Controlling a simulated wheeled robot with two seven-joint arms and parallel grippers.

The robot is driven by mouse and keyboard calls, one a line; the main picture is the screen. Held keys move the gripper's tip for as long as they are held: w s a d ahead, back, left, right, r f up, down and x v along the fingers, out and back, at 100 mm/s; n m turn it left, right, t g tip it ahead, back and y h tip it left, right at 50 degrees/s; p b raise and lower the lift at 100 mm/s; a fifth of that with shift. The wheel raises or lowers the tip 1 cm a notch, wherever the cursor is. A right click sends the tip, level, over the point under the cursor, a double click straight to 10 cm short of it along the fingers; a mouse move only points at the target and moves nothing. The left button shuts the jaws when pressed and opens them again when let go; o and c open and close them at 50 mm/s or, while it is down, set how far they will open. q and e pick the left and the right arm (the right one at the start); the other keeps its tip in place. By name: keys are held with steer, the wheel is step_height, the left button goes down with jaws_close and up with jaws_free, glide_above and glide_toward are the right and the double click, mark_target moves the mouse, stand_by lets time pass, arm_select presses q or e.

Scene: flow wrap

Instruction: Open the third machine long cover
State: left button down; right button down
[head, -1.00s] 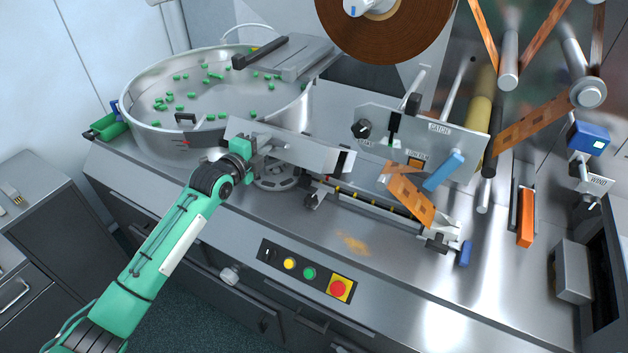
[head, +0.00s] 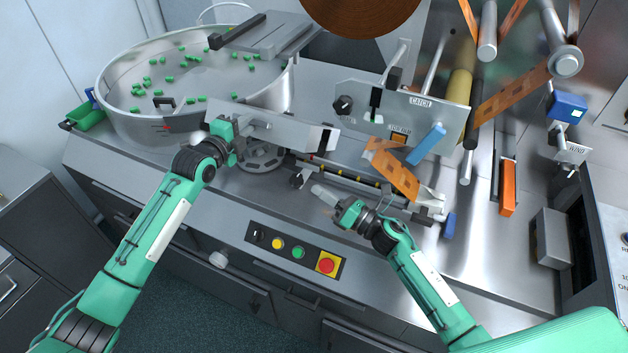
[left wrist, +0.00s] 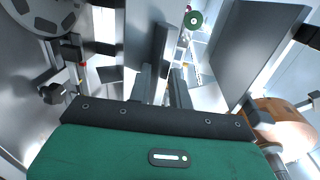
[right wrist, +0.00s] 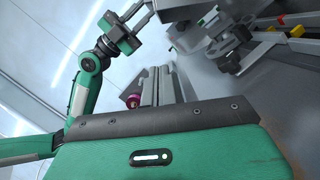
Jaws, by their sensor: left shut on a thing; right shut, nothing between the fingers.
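The long cover (head: 285,130) is a long grey metal piece, tilted over the rail between the bowl and the catch panel. My left gripper (head: 236,126) is at its left end and shut on it. The exact grip is partly hidden in the head view. In the left wrist view, the fingers (left wrist: 164,88) close around a narrow grey part. My right gripper (head: 327,194) is shut and empty above the front of the machine, right of and below the cover, apart from it. Its fingers (right wrist: 160,86) also show in the right wrist view.
A large bowl (head: 120,125) with green pieces stands at the left. The rail (head: 350,180), orange film (head: 392,170) and blue handle (head: 427,145) lie near my right gripper. A button panel (head: 293,251) is on the front. The catch panel (head: 445,117) stands behind.

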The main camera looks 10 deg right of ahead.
steer(key=w+a+r, duration=0.4)
steer(key=w, duration=0.4)
steer(key=shift+a+r, duration=0.3)
steer(key=shift+r, duration=0.05)
steer(key=shift+r, duration=0.1)
